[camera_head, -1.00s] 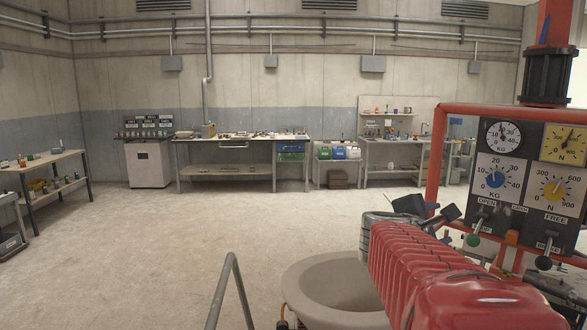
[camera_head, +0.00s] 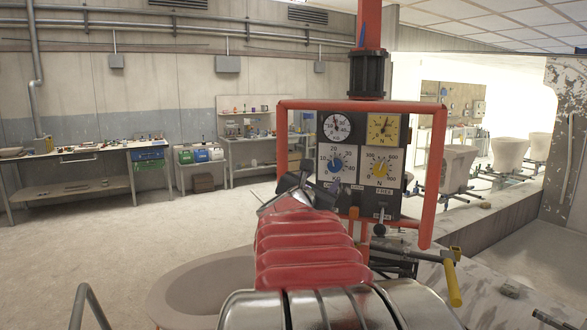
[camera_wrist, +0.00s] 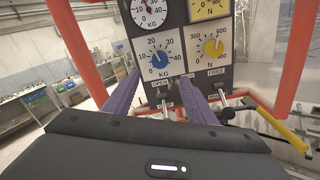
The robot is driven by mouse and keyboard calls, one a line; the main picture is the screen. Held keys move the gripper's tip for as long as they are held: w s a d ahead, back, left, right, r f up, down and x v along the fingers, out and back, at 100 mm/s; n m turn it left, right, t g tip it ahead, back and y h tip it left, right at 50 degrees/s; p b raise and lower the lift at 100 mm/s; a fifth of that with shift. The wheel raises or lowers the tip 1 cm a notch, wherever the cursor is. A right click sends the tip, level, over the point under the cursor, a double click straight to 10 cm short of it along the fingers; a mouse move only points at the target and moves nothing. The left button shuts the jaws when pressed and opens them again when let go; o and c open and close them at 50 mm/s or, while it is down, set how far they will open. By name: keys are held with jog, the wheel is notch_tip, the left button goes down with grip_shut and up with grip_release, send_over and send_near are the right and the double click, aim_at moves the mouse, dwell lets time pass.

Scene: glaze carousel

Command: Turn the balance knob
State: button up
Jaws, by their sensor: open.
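A dark control panel (camera_head: 358,143) hangs in a red frame, with two dials above and two knobs below. A blue knob (camera_head: 336,165) sits on a white KG scale; it also shows in the wrist view (camera_wrist: 159,56). A yellow knob (camera_head: 380,169) sits on the N scale to its right, also in the wrist view (camera_wrist: 212,47). No label reading "balance" can be made out. My gripper (camera_wrist: 160,80) is open, its two purple fingers reaching toward the panel below the blue knob, with nothing seen between them. In the head view, my gripper (camera_head: 308,186) is at the panel's lower left.
Levers marked OPEN and FREE (camera_head: 380,229) are below the knobs. The red frame's bars (camera_head: 436,180) flank the panel. A yellow-handled lever (camera_head: 452,285) juts out at lower right. A pale round bowl (camera_head: 185,295) is at lower left. Workbenches (camera_head: 85,185) line the back wall beyond open floor.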

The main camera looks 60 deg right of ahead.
aim_at(334, 167)
jog(key=shift+x, duration=6.85)
jog(key=c, duration=1)
jog(key=shift+c, duration=0.2)
jog(key=shift+m, duration=0.4)
jog(key=shift+f+m, duration=0.1)
jog(key=shift+m, duration=2.4)
jog(key=o, duration=1)
jog(key=shift+o, duration=0.2)
